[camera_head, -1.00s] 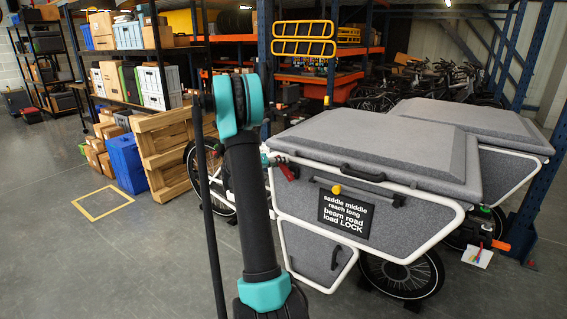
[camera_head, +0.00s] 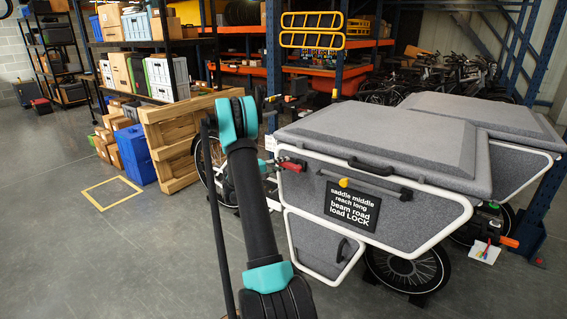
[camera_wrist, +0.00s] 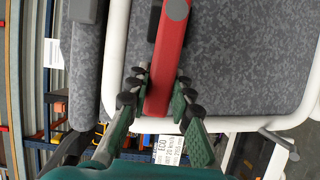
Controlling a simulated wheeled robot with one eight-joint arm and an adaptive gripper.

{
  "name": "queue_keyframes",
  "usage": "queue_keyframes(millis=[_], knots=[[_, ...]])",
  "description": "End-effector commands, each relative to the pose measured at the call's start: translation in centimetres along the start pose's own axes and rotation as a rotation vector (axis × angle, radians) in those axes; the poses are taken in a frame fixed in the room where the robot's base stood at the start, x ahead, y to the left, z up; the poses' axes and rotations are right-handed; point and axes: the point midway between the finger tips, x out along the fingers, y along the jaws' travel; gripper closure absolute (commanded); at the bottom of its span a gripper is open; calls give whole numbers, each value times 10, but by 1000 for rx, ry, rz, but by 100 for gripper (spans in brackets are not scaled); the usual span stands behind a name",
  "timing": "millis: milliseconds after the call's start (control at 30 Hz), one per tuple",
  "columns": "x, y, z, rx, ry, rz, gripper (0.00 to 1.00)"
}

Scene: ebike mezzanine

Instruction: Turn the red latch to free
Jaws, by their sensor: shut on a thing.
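The red latch (camera_wrist: 172,55) is a long red bar with a round grey pivot at its upper end in the wrist view. It lies over the grey speckled side panel of the cargo box. My gripper (camera_wrist: 161,80) has one finger on each side of the bar's lower end and is shut on it. In the head view the red latch (camera_head: 291,164) shows small at the box's upper left corner. There, my arm hides most of the gripper, and the latch's exact angle is hard to tell.
The grey cargo box (camera_head: 300,192) has a white tube frame, a black text sign (camera_head: 352,207) and a yellow-knobbed bar (camera_head: 345,183). A wooden pallet (camera_head: 170,150) and blue crates (camera_head: 135,155) stand left. The floor at front left is clear.

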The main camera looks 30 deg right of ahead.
Motion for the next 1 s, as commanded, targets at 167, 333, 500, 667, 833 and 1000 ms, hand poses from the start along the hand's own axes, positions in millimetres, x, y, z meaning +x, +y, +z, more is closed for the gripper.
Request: queue_keyframes(millis=[167, 333, 500, 667, 833, 1000], knots=[[0, -4, -1, -42, 2, 18, 100], [0, -5, -1, -60, 2, 24, 100], [0, -5, 0, -62, 2, 24, 100], [0, -6, 0, -61, 2, 24, 100], [0, -5, 0, -60, 2, 24, 62], [0, -5, 0, -60, 1, 24, 57]])
